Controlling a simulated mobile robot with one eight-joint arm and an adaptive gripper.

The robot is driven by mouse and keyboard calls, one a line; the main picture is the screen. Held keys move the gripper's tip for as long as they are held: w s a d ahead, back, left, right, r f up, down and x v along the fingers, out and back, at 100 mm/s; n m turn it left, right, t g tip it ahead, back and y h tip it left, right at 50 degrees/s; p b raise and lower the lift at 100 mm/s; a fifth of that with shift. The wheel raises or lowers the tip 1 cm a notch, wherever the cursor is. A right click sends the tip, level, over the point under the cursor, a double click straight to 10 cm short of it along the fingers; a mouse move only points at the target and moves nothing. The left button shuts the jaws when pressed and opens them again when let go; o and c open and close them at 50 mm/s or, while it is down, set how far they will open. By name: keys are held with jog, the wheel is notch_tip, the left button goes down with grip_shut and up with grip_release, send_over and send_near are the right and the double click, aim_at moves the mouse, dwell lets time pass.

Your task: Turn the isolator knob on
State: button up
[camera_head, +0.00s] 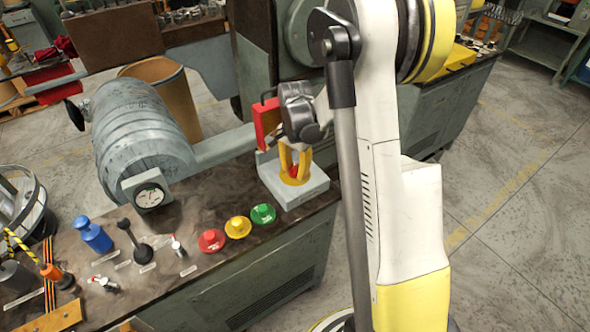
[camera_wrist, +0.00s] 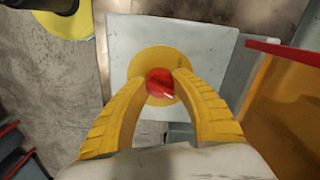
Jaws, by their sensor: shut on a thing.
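The isolator knob is red and sits on a yellow round plate (camera_wrist: 138,63) on a light grey box (camera_head: 311,187). In the wrist view the red knob (camera_wrist: 160,84) lies between the two yellow fingers of my gripper (camera_wrist: 160,76). In the head view my gripper (camera_head: 293,172) reaches down onto the box from above, with a bit of red showing between its fingers. The fingers are shut on the knob. The knob's sides are partly hidden by the fingertips, and I cannot read its turn position.
Red (camera_head: 211,240), yellow (camera_head: 238,227) and green (camera_head: 263,214) buttons stand on the bench left of the box. A red-edged panel (camera_head: 266,122) stands close behind the gripper. A grey cylinder with a gauge (camera_head: 149,196) is at left, near several small levers.

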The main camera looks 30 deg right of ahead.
aim_at(295, 167)
jog(key=shift+m, duration=1.6)
jog(key=o, duration=1.2)
jog(key=shift+o, duration=0.2)
notch_tip(295, 167, up, 12)
